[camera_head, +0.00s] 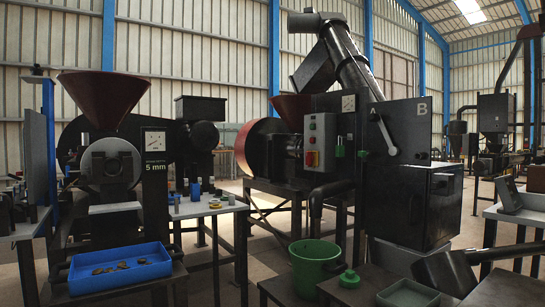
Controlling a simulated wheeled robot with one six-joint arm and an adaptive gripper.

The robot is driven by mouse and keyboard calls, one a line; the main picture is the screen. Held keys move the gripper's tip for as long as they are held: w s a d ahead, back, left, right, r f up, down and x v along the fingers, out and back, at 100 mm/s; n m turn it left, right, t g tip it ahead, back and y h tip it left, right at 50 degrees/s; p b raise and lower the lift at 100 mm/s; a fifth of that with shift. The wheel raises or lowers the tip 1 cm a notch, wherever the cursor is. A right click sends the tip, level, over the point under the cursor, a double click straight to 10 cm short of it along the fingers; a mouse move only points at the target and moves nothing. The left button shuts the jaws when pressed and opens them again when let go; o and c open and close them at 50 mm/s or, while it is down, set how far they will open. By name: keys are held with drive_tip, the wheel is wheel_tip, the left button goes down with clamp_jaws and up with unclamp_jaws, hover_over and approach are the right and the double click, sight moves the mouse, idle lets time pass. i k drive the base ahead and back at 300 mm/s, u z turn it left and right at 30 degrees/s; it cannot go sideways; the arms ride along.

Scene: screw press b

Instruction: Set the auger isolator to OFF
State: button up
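A pale control panel (320,142) is mounted on the front of the dark press in the middle of the view. It carries small red and green buttons. Low on its left is a small red-and-yellow rotary switch (312,159), which looks like an isolator. It is too small to read its position or any lettering. A long grey lever handle (383,131) hangs tilted on the dark housing marked B, to the right of the panel.
A green bucket (314,268) and a green-topped container (349,279) stand below the panel. A blue tray (119,268) with brown pieces is at lower left. Some concrete floor shows between the stands.

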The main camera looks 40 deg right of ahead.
sight(309, 158)
drive_tip(key=z, duration=0.35)
drive_tip(key=i, duration=0.95)
drive_tip(key=z, duration=0.75)
